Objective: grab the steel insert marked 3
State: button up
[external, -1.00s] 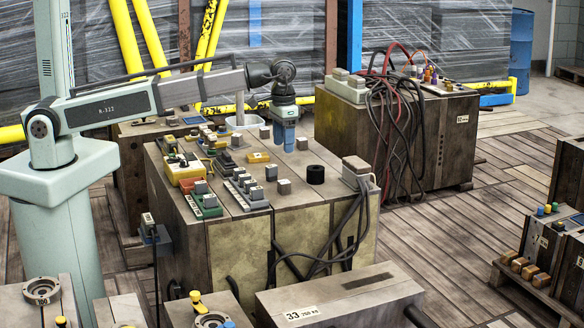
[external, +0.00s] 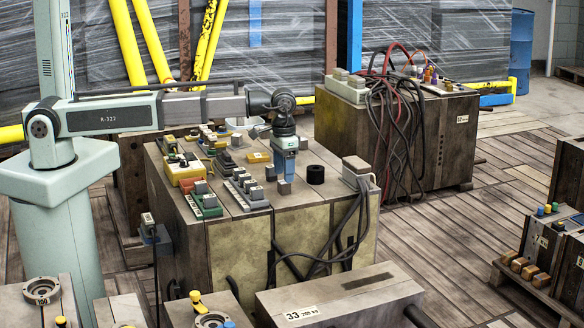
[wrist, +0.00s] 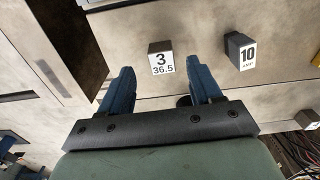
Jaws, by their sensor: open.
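The steel insert marked 3 (wrist: 161,64) is a small grey block with a white label reading 3 and 36.5. In the wrist view it shows between the tips of my two blue fingers. My gripper (wrist: 160,72) is open, with a gap on each side of the block. In the external view my gripper (external: 286,178) points straight down at the crate top. A small grey block (external: 284,188), which looks like the same insert, stands just under its fingertips. I cannot tell exactly how far the fingertips are above it.
A grey insert marked 10 (wrist: 240,49) stands to the right in the wrist view. A black ring (external: 316,174) sits close by on the crate top. Cables hang from a grey connector (external: 356,166) at the crate's right edge. Trays with blocks (external: 205,204) stand at left.

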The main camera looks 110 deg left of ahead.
aim_at(284, 188)
jog(key=shift+a+f, duration=0.1)
jog(key=shift+f, duration=2.2)
jog(key=shift+c, duration=0.2)
grip_shut()
